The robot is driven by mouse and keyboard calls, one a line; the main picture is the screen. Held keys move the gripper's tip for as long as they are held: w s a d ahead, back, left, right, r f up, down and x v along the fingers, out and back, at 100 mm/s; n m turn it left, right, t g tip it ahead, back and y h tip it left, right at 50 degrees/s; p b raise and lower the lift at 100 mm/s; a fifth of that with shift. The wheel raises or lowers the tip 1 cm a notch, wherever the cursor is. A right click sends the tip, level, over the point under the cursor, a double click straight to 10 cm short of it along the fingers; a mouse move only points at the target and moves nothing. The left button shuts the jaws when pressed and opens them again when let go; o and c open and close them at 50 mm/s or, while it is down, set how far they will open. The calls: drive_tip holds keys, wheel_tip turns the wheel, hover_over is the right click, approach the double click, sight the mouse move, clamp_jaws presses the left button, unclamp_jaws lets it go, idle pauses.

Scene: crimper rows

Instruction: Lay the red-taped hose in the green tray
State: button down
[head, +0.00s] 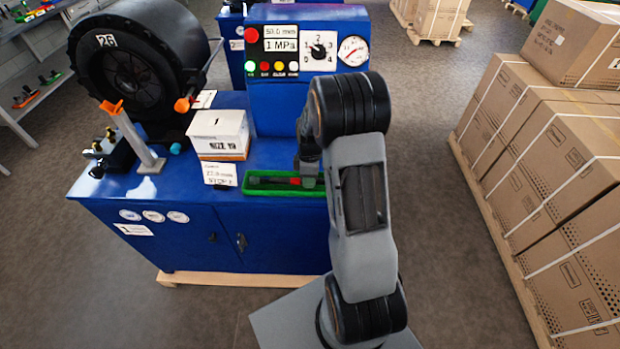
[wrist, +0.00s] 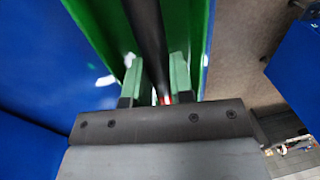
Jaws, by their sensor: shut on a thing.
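The green tray (head: 258,191) sits on the front edge of the blue workbench, and its green walls also fill the upper part of the wrist view (wrist: 96,25). The black hose (head: 265,180) with red tape (head: 295,181) lies along the inside of the tray. In the wrist view the hose (wrist: 150,35) runs between my fingers, with a bit of red tape near the finger bases. My gripper (head: 308,180) is at the tray's right part, shut on the hose. The fingers are down between the tray walls (wrist: 155,75). The hose's far end is out of the wrist view.
A white box (head: 219,133) and a small label card (head: 220,174) stand just left of the tray. The crimper (head: 135,65) and a grey post with orange top (head: 138,140) are further left. The gauge panel (head: 310,48) rises behind. Stacked cartons (head: 560,150) stand on the right.

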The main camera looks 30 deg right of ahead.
drive_tip(key=shift+f, duration=0.35)
drive_tip(key=c, duration=0.9)
unclamp_jaws()
drive_tip(key=shift+s, duration=0.1)
drive_tip(key=shift+r+p, duration=1.7)
drive_tip(key=shift+r, duration=1.3)
